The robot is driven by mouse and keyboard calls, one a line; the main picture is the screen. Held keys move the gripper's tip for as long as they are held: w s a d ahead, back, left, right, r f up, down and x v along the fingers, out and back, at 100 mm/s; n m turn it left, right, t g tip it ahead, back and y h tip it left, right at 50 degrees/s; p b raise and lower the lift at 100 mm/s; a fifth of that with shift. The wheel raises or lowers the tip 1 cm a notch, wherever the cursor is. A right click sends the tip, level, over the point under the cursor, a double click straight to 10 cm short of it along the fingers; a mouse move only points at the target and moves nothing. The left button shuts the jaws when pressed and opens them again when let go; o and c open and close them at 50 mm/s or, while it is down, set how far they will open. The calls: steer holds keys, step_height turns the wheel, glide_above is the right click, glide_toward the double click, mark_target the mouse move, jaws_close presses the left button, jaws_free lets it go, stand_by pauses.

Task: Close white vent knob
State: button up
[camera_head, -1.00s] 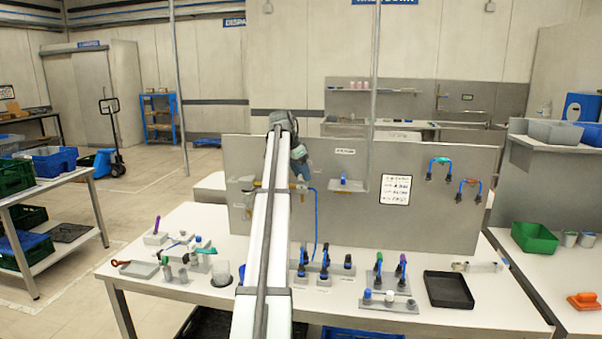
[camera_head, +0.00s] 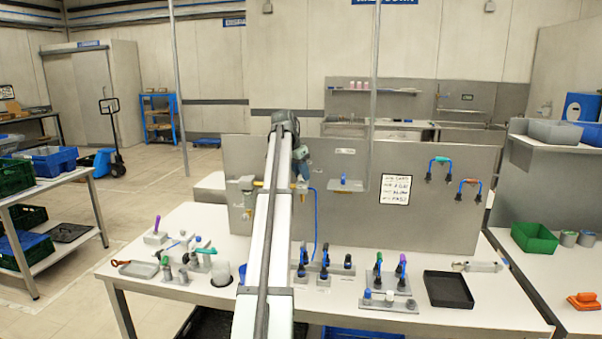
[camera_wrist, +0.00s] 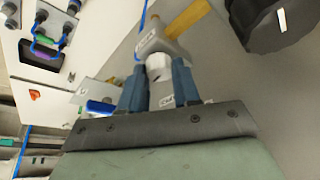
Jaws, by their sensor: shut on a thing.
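The white vent knob (camera_wrist: 158,62) shows in the wrist view on a pale grey fitting (camera_wrist: 150,38) with a brass-coloured pipe. My gripper (camera_wrist: 160,85) is shut on the knob, with one blue finger on each side of it. In the head view my gripper (camera_head: 302,168) is at the upright grey panel, just right of my arm. The knob is mostly hidden there by my gripper and arm. I cannot tell how far the knob is turned.
The grey panel (camera_head: 345,215) stands along the back of the white table (camera_head: 390,320). A thin blue hose (camera_head: 316,225) hangs near my gripper. Several handled valves, a black tray (camera_head: 448,290) and small tools are on the table. A dark rounded part (camera_wrist: 270,20) is close by in the wrist view.

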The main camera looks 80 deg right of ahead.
steer(key=n+t, duration=0.1)
steer(key=n, duration=0.3)
steer(key=shift+s+a+h, duration=0.1)
steer(key=shift+s+h, duration=0.05)
steer(key=shift+h, duration=0.25)
steer(key=n+t, duration=0.1)
steer(key=n, duration=0.3)
steer(key=shift+s+t, duration=0.1)
steer(key=shift+t, duration=0.3)
steer(key=n+t, duration=0.1)
steer(key=n, duration=0.3)
steer(key=shift+s+t, duration=0.1)
steer(key=shift+t, duration=0.3)
steer(key=shift+n+t+y, duration=0.5)
steer(key=shift+n+t, duration=0.1)
steer(key=shift+n, duration=1.5)
steer(key=o, duration=1.1)
steer(key=shift+c, duration=0.2)
steer(key=shift+s+r, duration=0.1)
steer(key=v, duration=1.3)
steer(key=shift+r, duration=0.35)
steer(key=shift+s, duration=0.1)
